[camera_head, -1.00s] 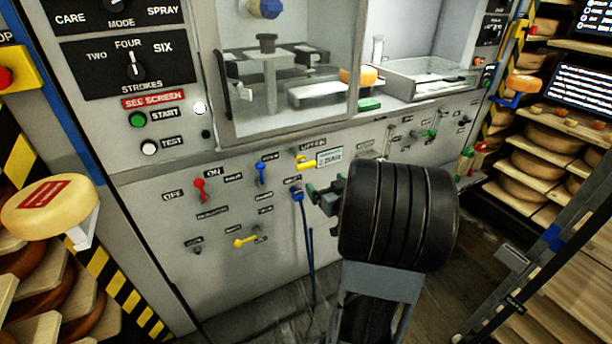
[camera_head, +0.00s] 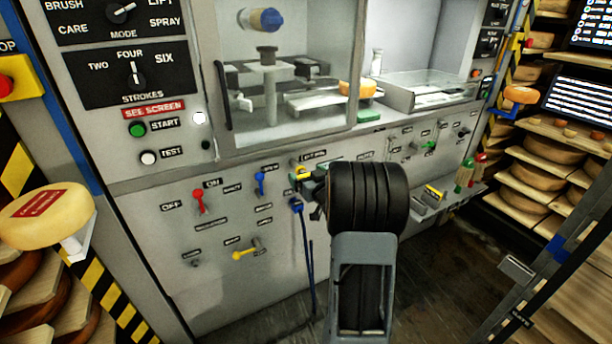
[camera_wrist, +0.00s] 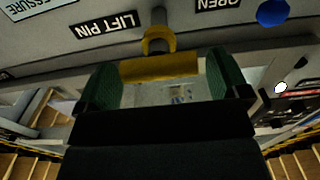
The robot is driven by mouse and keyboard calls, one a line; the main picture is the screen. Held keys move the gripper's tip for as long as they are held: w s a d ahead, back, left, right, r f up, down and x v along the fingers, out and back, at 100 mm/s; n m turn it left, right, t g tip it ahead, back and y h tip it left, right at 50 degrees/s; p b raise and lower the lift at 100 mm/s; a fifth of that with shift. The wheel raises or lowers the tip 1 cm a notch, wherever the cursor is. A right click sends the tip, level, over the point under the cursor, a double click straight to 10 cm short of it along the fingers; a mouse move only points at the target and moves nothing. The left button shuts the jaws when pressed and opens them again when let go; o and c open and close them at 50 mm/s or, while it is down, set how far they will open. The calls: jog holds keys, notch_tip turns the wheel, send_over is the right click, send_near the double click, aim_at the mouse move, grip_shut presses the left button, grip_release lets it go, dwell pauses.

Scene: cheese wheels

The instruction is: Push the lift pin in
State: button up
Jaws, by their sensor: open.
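The green fingers of my gripper (camera_wrist: 164,80) are apart, one at each end of the crossbar. I cannot tell whether they touch it. How deep the pin sits is not clear.
A red lever (camera_head: 199,200), a blue lever (camera_head: 260,182) and a yellow lever (camera_head: 246,253) are on the panel nearby. A small shelf (camera_head: 425,207) juts out at right.

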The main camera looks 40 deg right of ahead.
jog(key=shift+w, duration=0.4)
